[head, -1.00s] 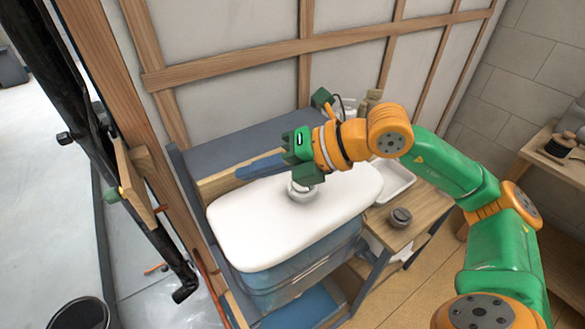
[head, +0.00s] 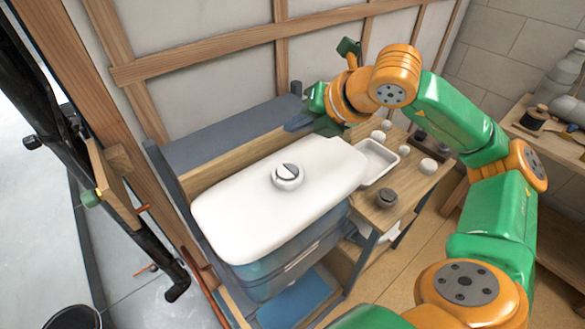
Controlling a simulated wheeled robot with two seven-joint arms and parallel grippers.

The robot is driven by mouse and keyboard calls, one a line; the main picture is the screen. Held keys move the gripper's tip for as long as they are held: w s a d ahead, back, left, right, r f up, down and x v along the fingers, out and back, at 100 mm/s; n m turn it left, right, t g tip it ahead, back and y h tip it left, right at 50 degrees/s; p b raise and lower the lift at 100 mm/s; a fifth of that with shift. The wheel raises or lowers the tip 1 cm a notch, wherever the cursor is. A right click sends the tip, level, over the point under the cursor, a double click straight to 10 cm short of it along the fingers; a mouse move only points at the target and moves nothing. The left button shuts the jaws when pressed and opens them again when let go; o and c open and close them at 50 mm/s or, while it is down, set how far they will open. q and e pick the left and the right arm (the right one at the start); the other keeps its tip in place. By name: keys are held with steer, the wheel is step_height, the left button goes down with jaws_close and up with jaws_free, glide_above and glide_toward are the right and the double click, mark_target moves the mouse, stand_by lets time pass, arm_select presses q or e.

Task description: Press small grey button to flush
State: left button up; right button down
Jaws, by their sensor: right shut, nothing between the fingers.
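A white cistern lid (head: 240,215) covers a translucent blue tank (head: 285,260). A round push button (head: 288,178) stands up near the middle of the lid. Its top is split by a dark slit, with a small grey part on one side. My right gripper (head: 298,121) is shut and empty. It is beyond the lid's far edge, up and to the right of the button in the picture, and apart from it. Its fingers point left and are partly hidden by the wrist. My left gripper is not in view.
A wooden side shelf right of the tank holds a white tray (head: 376,162), a dark round fitting (head: 386,198) and several small white parts. A framed wall rises behind. A dark pipe and wooden post (head: 85,85) stand at left. A black bucket (head: 75,317) is at lower left.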

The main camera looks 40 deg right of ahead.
mark_target(296, 171)
step_height(296, 171, down, 8)
steer(key=b, duration=0.7)
steer(key=shift+f, duration=0.1)
stand_by(1.4)
steer(key=shift+f+b, duration=0.3)
steer(key=shift+b, duration=0.05)
